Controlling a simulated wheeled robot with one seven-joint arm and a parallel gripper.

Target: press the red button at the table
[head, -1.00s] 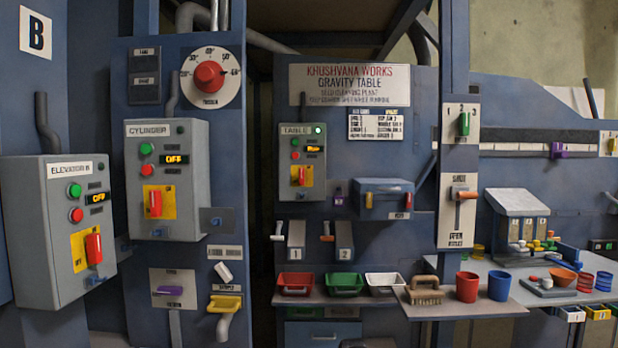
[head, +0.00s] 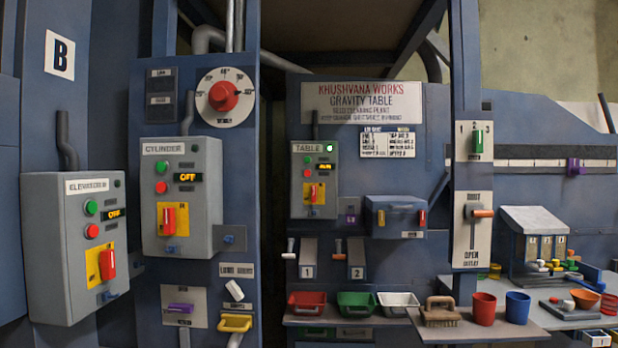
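The grey TABLE control box (head: 314,180) is mounted on the blue panel under the Gravity Table sign. Its red button (head: 307,173) sits on the left of the box face, below a green button (head: 307,160). A small yellow-lit display (head: 324,168) is beside the buttons, and a green lamp glows at the top right. A red switch on a yellow plate (head: 314,194) is below the buttons. My gripper is not in view.
The CYLINDER box (head: 181,200) and the ELEVATOR box (head: 75,245) stand to the left, each with its own red button. A dark gap separates the panels.

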